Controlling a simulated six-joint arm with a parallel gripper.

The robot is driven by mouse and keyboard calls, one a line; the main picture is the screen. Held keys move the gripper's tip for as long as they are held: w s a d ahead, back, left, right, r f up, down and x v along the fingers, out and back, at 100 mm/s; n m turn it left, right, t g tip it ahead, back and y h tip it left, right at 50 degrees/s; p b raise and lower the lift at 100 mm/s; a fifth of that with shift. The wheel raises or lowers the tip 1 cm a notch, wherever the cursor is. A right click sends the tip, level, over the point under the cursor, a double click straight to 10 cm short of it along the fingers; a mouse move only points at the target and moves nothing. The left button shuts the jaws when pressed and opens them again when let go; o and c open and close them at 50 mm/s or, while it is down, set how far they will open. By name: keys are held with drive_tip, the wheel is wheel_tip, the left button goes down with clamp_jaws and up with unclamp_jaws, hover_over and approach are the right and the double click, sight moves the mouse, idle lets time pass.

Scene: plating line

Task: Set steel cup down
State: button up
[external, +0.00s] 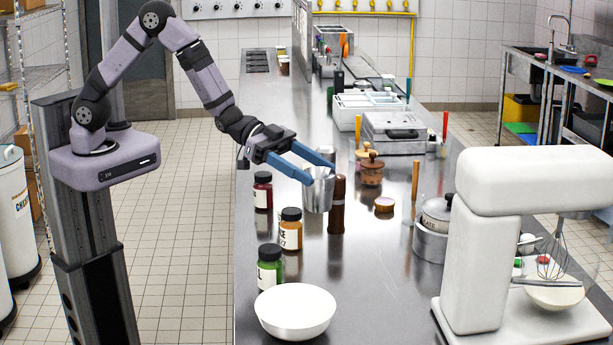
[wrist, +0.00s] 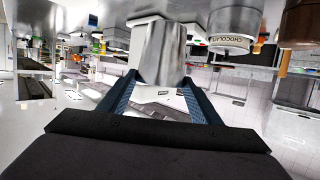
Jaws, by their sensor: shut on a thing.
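The steel cup (external: 318,194) is a shiny metal cup over the left part of the long steel counter (external: 345,290). My gripper (external: 322,166) reaches in from the left with its blue fingers at the cup's upper part, shut on it. In the wrist view the cup (wrist: 161,52) sits between the two blue fingers (wrist: 165,90). The cup looks upright in the external view. Its bottom is at or close to the counter top; I cannot tell whether it touches.
A dark brown pepper mill (external: 337,207) stands just right of the cup. Jars with red (external: 263,190), orange (external: 290,230) and green (external: 270,268) contents stand to its left and front. A white bowl (external: 295,312) and a mixer (external: 500,240) are nearer. Bare counter lies between bowl and mixer.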

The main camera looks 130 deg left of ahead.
drive_tip(key=w+a+f+n+g+y, duration=0.1)
drive_tip(key=a+f+n+y, duration=0.3)
drive_tip(key=a+f+y, duration=0.1)
drive_tip(key=a+f, duration=0.1)
drive_tip(key=a, duration=0.1)
drive_tip(key=shift+w+a, duration=0.15)
drive_tip(key=shift+a, duration=0.15)
drive_tip(key=shift+f, duration=0.15)
drive_tip(key=shift+f+b, duration=1.65)
drive_tip(key=shift+f, duration=1.6)
drive_tip(key=shift+f+b, duration=0.3)
drive_tip(key=shift+f, duration=0.05)
